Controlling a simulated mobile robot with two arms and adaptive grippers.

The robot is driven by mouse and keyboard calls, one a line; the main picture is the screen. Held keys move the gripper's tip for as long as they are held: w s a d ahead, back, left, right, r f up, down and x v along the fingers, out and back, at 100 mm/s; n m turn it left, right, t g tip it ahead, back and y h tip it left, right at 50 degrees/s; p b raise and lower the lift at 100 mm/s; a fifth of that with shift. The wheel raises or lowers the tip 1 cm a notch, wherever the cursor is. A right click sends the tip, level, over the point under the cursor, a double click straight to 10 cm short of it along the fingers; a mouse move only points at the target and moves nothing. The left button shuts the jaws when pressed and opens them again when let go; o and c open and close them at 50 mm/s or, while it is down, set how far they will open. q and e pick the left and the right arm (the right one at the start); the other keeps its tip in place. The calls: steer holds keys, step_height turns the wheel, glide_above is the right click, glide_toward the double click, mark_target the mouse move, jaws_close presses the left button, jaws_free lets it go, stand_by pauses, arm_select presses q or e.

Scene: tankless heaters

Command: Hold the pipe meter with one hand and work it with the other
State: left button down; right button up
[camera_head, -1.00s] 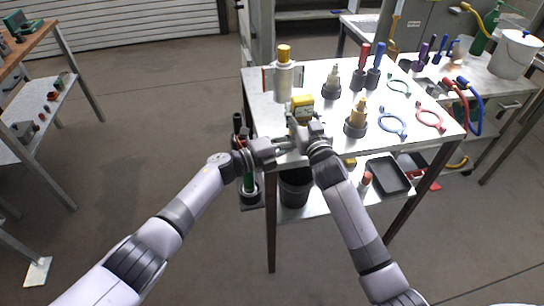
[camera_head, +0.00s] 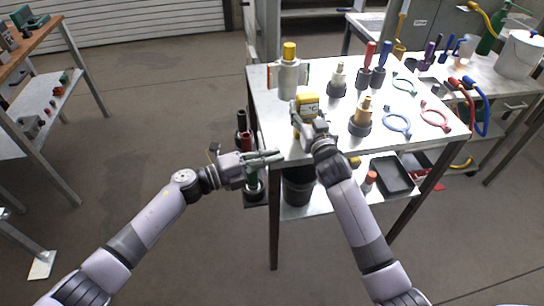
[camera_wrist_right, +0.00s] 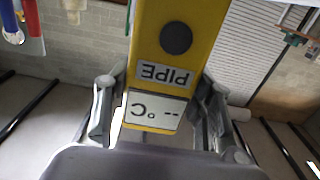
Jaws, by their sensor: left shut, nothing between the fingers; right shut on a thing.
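The yellow pipe meter (camera_head: 307,101) is above the near left part of the table in the head view. In the right wrist view the pipe meter (camera_wrist_right: 172,60) appears upside down, with a round dark button, a "PIPE" label and a display reading "-- °C". My right gripper (camera_head: 308,118) is shut on the pipe meter, with a finger on each side of it in the wrist view. My left gripper (camera_head: 280,156) is shut and empty, apart from the meter, at the table's left front corner.
The metal table (camera_head: 345,135) carries a white canister with a yellow cap (camera_head: 288,75), brass fittings in dark bases (camera_head: 362,118), and blue (camera_head: 396,122) and red (camera_head: 434,116) ring tools. A dark bin (camera_head: 299,188) and a black tray (camera_head: 391,176) sit below. Open floor lies left.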

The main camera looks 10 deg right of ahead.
steer(key=shift+f, duration=0.3)
steer(key=o, duration=1.2)
steer(key=shift+d, duration=0.1)
steer(key=shift+o, duration=0.9)
steer(key=shift+r, duration=0.2)
